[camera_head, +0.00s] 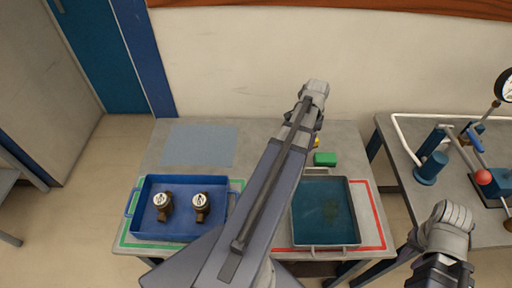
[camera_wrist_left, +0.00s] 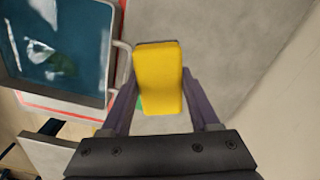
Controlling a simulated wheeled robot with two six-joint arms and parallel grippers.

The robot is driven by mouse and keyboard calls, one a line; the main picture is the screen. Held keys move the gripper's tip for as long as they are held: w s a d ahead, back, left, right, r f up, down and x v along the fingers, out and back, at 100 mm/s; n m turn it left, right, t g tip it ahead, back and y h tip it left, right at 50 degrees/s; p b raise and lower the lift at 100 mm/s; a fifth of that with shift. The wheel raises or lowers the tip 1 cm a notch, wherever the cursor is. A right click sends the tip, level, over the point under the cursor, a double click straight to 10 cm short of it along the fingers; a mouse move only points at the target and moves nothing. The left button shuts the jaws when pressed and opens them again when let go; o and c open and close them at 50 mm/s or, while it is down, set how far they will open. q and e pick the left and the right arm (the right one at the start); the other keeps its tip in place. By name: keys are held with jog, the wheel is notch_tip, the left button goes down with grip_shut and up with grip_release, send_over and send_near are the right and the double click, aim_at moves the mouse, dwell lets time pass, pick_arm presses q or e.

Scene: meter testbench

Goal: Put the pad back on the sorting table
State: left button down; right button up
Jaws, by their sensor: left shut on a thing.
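The yellow pad (camera_wrist_left: 158,78) is a rounded block between the two fingers of my left gripper (camera_wrist_left: 160,95), which is shut on it. In the head view my left arm crosses the sorting table (camera_head: 265,135) and hides most of the gripper; only a bit of the yellow pad (camera_head: 317,142) shows beside the arm. The pad is over the back part of the table; I cannot tell whether it touches the top. My right gripper (camera_head: 448,215) is at the lower right, off the table's right side, and its fingers are not clear.
A green block (camera_head: 325,159) lies just behind the teal tray (camera_head: 355,215), inside a red outline. A blue tray (camera_head: 133,205) with two brass meters stands at left in a green outline. A grey-blue mat (camera_head: 200,145) lies behind it. A test bench (camera_head: 410,130) stands right.

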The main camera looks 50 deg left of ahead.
pick_arm(q)
jog(key=shift+s+a, duration=0.3)
jog(key=shift+a, duration=0.3)
notch_tip(320, 180, down, 10)
jog(key=b, duration=1)
jog(key=shift+f, duration=0.15)
jog(key=shift+f, duration=0.15)
jog(key=shift+c, duration=0.6)
grip_release()
notch_tip(320, 180, up, 13)
jog(key=p, duration=1.2)
jog(key=shift+f, duration=0.2)
